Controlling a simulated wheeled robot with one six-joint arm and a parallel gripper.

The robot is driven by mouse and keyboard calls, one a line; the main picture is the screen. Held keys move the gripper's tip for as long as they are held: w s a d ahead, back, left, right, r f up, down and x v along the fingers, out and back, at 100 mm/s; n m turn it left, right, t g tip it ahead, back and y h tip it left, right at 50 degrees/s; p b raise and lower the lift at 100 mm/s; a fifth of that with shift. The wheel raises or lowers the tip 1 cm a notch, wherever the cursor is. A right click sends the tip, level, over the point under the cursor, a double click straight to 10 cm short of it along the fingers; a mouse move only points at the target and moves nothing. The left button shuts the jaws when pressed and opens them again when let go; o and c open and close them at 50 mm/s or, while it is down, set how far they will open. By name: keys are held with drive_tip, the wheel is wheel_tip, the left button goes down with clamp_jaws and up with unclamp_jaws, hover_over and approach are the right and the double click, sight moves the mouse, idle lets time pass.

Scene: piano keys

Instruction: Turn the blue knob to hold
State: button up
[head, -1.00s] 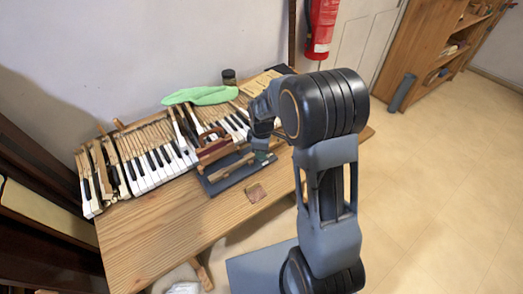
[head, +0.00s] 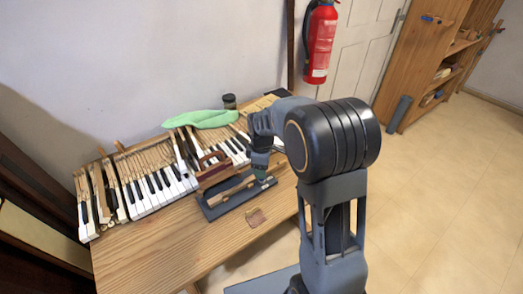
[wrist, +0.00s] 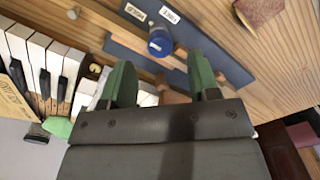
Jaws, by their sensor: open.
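In the wrist view the blue knob (wrist: 158,42) is a small round cap just ahead of my open green fingers (wrist: 160,82), roughly centred between them. It stands on a dark blue plate (wrist: 228,66) with a wooden bar running across it. Two small white labels (wrist: 152,13) are on the plate beyond the knob; their print is upside down and I cannot read it surely. The fingers look apart from the knob. In the head view my gripper (head: 262,172) is over the right end of the plate (head: 222,209), and the knob is hidden behind it.
Piano keys (head: 150,188) lie along the back of the wooden table (head: 160,245). A green cloth (head: 200,119) and a dark jar (head: 229,101) are behind them. A reddish-brown wooden block with a handle (head: 213,168) adjoins the plate. A brown patch (head: 256,217) lies in front.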

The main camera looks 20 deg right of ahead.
wheel_tip(320, 180, up, 10)
idle(0.4)
drive_tip(key=shift+f, duration=0.1)
drive_tip(key=s+r+m+t+p, duration=0.1)
drive_tip(key=s+r+m, duration=0.1)
drive_tip(key=s+m, duration=0.4)
drive_tip(key=s+r+m+t+p, duration=0.1)
drive_tip(key=s+m+t+p, duration=0.1)
drive_tip(key=s+m, duration=0.4)
drive_tip(key=s, duration=0.5)
drive_tip(key=shift+a+r+m+t, duration=0.25)
drive_tip(key=shift+r+m+t, duration=0.05)
drive_tip(key=shift+r+m, duration=0.1)
